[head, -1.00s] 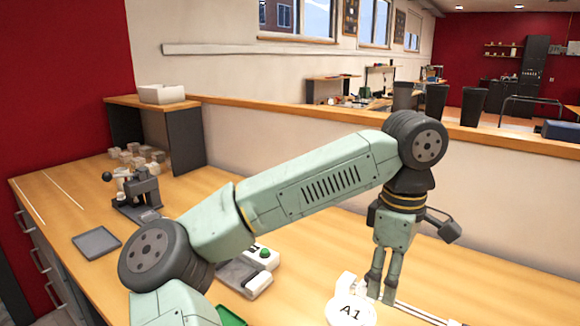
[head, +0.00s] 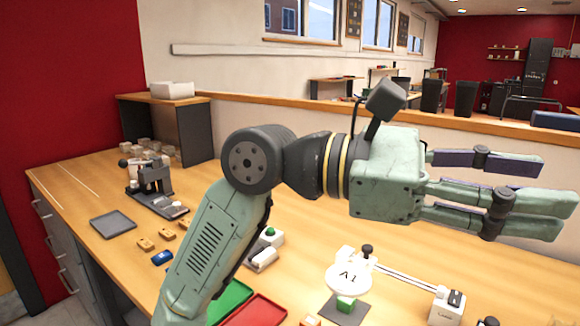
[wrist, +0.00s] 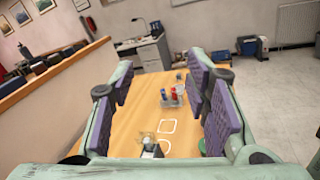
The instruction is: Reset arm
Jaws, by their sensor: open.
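My gripper (head: 515,192) is raised above the right part of the wooden workbench in the head view. Its fingers point to the right and stand apart with nothing between them. In the wrist view my gripper (wrist: 165,100) shows purple finger pads on both sides, with the bench top (wrist: 132,122) visible between them. My arm is folded up on the near side of the bench.
Below my gripper stands a device with a white disc marked A1 (head: 349,279), over a green block (head: 346,304). Green (head: 232,298) and red (head: 258,312) trays lie near the front. A lever press (head: 150,180) and grey tray (head: 113,224) are left. A low wall (head: 330,118) runs behind.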

